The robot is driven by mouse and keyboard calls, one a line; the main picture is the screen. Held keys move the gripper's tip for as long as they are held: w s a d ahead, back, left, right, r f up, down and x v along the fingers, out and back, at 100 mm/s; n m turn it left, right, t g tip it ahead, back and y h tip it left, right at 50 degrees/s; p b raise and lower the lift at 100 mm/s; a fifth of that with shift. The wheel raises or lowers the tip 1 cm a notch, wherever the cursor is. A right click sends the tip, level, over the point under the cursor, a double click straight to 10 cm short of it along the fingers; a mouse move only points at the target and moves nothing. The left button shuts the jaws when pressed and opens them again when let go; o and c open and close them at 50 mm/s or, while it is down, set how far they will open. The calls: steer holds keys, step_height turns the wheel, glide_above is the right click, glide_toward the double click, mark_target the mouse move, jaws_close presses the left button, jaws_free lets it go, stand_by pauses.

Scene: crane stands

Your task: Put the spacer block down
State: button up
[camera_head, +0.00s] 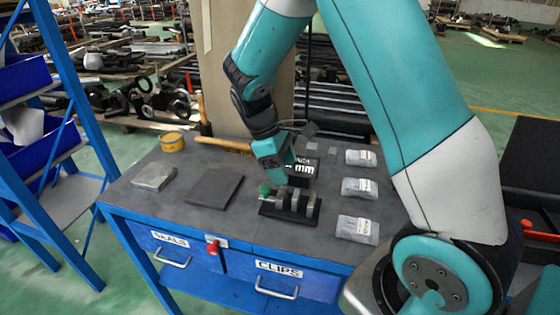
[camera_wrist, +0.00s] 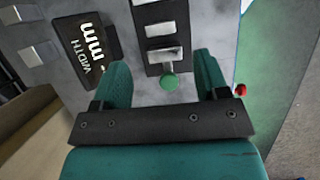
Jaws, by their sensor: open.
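A black holder (camera_head: 273,212) on the table carries several upright grey blocks (camera_head: 296,203), with a green knob (camera_head: 265,190) at its left end. I cannot tell which grey piece is the spacer block. My gripper (camera_head: 276,180) is low over the knob end of the holder. In the wrist view my gripper (camera_wrist: 161,60) is open, with one finger on each side of the holder (camera_wrist: 153,70) and the green knob (camera_wrist: 169,82) between them. Nothing is visibly clamped. Whether the fingers touch the table is hidden.
Three grey packets (camera_head: 360,188) lie right. A dark flat plate (camera_head: 215,191), grey block (camera_head: 154,177), yellow tin (camera_head: 172,142) and hammer (camera_head: 222,143) lie left and behind.

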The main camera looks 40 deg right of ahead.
steer(key=s+a+r+t+y, duration=0.25)
steer(key=s+a+r, duration=0.35)
steer(key=a+r, duration=0.3)
steer(key=s+a+r+y, duration=0.2)
steer(key=s+a, duration=0.2)
steer(key=s, duration=0.2)
steer(key=s+a+r+y, duration=0.2)
steer(key=s+a+r, duration=0.1)
steer(key=s+a, duration=0.2)
steer(key=shift+s+a+r+m+t, duration=0.3)
steer(key=shift+s+t, duration=0.15)
steer(key=shift+s, duration=0.65)
steer(key=shift+y, duration=0.25)
